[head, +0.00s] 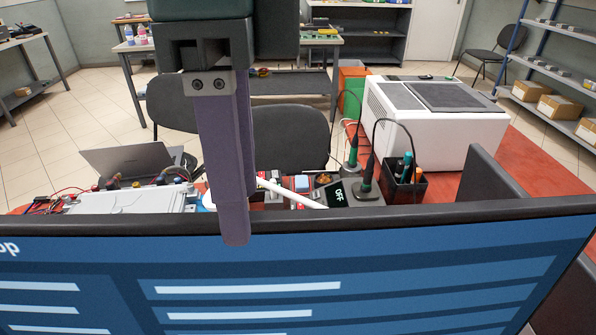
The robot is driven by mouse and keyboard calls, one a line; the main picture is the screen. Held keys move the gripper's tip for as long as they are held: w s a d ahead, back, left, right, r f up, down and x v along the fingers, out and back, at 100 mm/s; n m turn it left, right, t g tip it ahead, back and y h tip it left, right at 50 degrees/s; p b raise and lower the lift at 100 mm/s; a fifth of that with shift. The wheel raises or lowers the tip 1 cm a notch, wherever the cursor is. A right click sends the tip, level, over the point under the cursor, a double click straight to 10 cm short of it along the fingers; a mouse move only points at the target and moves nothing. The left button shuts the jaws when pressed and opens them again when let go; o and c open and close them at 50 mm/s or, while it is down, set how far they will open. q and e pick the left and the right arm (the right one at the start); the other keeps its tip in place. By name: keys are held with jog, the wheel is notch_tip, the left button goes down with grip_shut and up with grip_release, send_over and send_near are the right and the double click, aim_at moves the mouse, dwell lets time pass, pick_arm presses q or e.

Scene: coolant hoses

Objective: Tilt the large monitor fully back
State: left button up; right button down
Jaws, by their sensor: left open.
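The large monitor (360,285) fills the bottom of the head view, its blue screen with pale bars facing me. Its dark top edge (400,219) runs across the whole width. My left gripper (235,225) comes down from above with its purple fingers pointing down. The fingers overlap one another in this view, and the gripper is open. The near fingertip crosses in front of the monitor's top edge, left of centre. I cannot tell whether it touches the monitor. The monitor's hinge and stand are hidden. My right gripper is not in view.
A dark panel (489,177) stands at right. Chairs and shelves are farther back.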

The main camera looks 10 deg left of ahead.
aim_at(255, 280)
pick_arm(q)
jog(key=shift+s+d+f, duration=0.1)
jog(key=shift+f, duration=0.3)
jog(key=f, duration=0.6)
jog(key=s+f, duration=0.1)
jog(key=f, duration=0.2)
jog(key=shift+d+f+p, duration=0.15)
jog(key=shift+d+p, duration=0.05)
jog(key=shift+p, duration=0.15)
grip_shut()
dwell(0.6)
